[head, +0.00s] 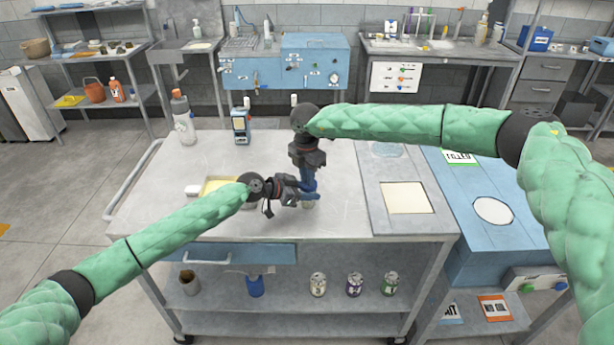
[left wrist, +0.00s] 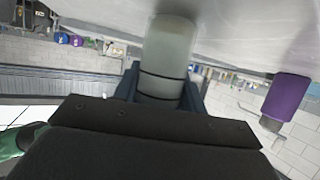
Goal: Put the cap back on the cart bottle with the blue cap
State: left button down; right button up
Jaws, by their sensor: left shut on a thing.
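In the head view my left gripper (head: 303,197) reaches in low from the left over the cart top. It is shut on a pale grey, translucent bottle (left wrist: 171,45), which fills the space between its dark blue fingers in the left wrist view. Only a small pale part of the bottle (head: 308,204) shows below the fingers in the head view. My right gripper (head: 309,184) points down from above, right over the left gripper. Its blue fingers overlap the left ones, so its opening is unclear. I cannot make out the blue cap; the grippers hide the bottle's top.
The cart top (head: 330,222) has free room at front. A grey bottle with orange (head: 184,122), a blue device (head: 241,128) and a yellow tray (head: 214,186) stand on it. Several cans stand on the shelf below. A purple cylinder (left wrist: 287,98) shows in the left wrist view.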

jog(key=shift+r, duration=2)
jog(key=shift+o, duration=0.3)
